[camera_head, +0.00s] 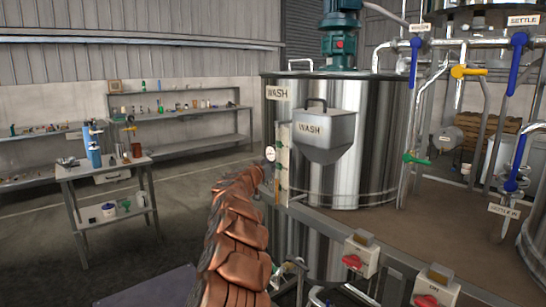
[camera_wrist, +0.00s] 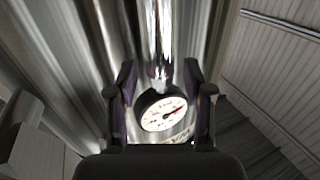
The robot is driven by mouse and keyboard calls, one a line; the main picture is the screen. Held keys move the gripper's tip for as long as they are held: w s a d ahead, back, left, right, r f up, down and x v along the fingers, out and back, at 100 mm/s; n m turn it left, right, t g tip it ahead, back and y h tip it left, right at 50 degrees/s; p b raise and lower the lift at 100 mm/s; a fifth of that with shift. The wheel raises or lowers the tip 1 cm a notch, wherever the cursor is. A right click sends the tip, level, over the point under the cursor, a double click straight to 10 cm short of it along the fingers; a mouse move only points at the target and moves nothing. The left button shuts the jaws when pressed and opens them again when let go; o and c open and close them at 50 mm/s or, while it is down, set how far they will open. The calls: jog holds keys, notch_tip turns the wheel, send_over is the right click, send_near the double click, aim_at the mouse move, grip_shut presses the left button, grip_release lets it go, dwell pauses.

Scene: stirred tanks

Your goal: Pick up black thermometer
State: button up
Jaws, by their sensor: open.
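The black thermometer (camera_wrist: 163,114) has a round white dial with a dark rim and a red pointer. In the wrist view it sits between the two fingers of my gripper (camera_wrist: 160,72), below a shiny metal pipe. My gripper is open around it, and I cannot tell whether either finger touches it. In the head view a small white dial (camera_head: 270,153), which looks like the same thermometer, shows at the left side of the WASH tank (camera_head: 375,150). My arm reaches up to that spot, and my gripper is not clearly visible there.
A grey WASH hopper (camera_head: 325,135) and a pale vertical gauge strip (camera_head: 283,160) are close to the dial. Red-knobbed switch boxes (camera_head: 360,255) line the rail at front right. A bench (camera_head: 103,170) with bottles stands at left, with open floor between.

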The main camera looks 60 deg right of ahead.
jog(key=shift+c, duration=0.4)
grip_shut()
